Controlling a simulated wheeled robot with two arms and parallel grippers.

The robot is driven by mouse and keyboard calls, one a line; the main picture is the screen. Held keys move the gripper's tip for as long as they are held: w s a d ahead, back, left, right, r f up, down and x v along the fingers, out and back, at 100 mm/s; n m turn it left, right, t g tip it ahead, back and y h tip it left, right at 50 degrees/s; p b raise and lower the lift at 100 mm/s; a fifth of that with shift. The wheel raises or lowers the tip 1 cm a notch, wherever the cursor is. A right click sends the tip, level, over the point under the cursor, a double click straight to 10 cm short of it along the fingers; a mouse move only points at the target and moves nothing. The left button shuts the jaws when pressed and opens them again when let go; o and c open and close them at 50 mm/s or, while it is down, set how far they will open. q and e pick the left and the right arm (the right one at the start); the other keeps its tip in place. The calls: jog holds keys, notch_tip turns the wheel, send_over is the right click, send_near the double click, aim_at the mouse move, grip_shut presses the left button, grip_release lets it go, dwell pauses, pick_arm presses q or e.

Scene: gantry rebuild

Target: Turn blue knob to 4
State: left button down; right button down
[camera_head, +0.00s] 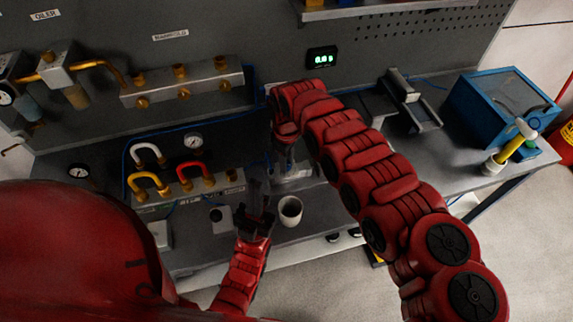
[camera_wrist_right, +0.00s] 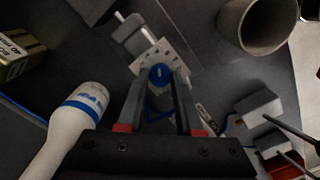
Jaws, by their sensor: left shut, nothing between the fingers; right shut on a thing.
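The blue knob (camera_wrist_right: 160,74) sits on a pale plate (camera_wrist_right: 176,58) in the right wrist view, with a light pointer mark on its face. My right gripper (camera_wrist_right: 161,80) is shut on the knob, one fingertip on each side. I cannot read any numbers around it. In the head view my right gripper (camera_head: 285,160) reaches down to a small grey unit (camera_head: 292,182) on the bench; the knob is hidden there. My left gripper (camera_head: 256,196) is shut and empty, left of the white mug.
A white mug (camera_head: 290,211) stands near the bench's front edge, close to both grippers. A manifold with yellow, red and white handles (camera_head: 190,187) is at left. A white bottle with blue bands (camera_wrist_right: 75,122) lies near the right gripper. A green display (camera_head: 321,58) is on the wall.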

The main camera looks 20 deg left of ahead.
jog(key=shift+n, duration=0.3)
jog(key=c, duration=0.6)
grip_release()
notch_tip(320, 180, up, 17)
jog(key=p, duration=0.4)
jog(key=shift+r+p, duration=0.2)
jog(key=shift+p, duration=0.2)
